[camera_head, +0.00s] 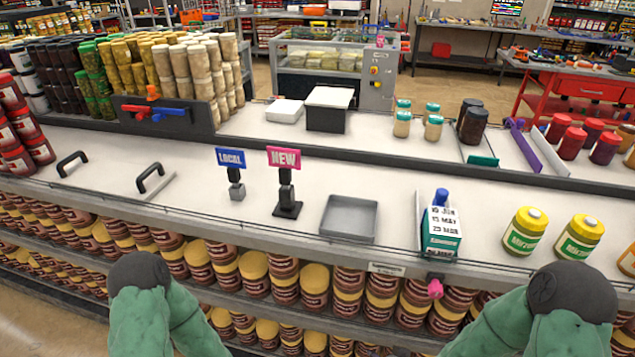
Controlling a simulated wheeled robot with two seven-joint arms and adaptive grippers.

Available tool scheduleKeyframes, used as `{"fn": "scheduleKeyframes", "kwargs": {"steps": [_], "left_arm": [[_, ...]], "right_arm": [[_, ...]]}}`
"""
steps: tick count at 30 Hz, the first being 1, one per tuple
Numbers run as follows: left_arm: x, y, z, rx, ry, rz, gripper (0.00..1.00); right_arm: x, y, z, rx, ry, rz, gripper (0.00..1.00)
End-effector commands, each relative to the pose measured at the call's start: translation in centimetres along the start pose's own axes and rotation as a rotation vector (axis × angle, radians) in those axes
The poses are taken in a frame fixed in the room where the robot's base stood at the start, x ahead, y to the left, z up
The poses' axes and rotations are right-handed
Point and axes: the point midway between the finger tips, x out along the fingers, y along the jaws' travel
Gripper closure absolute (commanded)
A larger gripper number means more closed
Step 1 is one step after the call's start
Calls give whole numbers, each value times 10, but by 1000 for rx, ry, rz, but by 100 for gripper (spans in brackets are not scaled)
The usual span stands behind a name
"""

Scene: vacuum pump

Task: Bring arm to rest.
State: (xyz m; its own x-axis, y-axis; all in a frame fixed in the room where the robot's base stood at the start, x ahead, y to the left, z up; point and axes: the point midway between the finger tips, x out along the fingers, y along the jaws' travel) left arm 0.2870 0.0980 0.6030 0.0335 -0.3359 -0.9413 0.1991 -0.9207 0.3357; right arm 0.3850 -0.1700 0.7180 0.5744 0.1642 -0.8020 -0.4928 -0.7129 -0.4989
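Two of my arm links show at the bottom edge of the head view. My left arm link (150,315) is green with a dark grey joint cap, at the lower left. My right arm link (560,310) looks alike, at the lower right. Both are in front of the counter's near shelves. Neither gripper shows in this view, so whether they are open or holding anything cannot be seen. I cannot make out a vacuum pump.
A white counter (300,170) carries a grey tray (349,218), "LOCAL" (231,157) and "NEW" (284,158) signs, a teal date box (441,232) and yellow-lidded jars (525,231). Jars fill the shelf below. Two black handles (150,178) stand at left.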

Motion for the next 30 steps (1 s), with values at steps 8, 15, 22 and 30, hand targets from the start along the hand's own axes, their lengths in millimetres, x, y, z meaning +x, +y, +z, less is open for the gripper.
{"fn": "scheduleKeyframes", "kwargs": {"steps": [8,15,22,30], "left_arm": [[-3,1,0,0,0,0,60],[-5,2,0,0,0,0,60],[-6,2,0,0,0,0,60],[-6,2,0,0,0,0,60]], "right_arm": [[31,24,73,-196,-290,85,44],[42,44,128,-336,-504,112,44],[43,52,149,-387,-585,114,44],[43,52,149,-388,-587,114,44]]}}
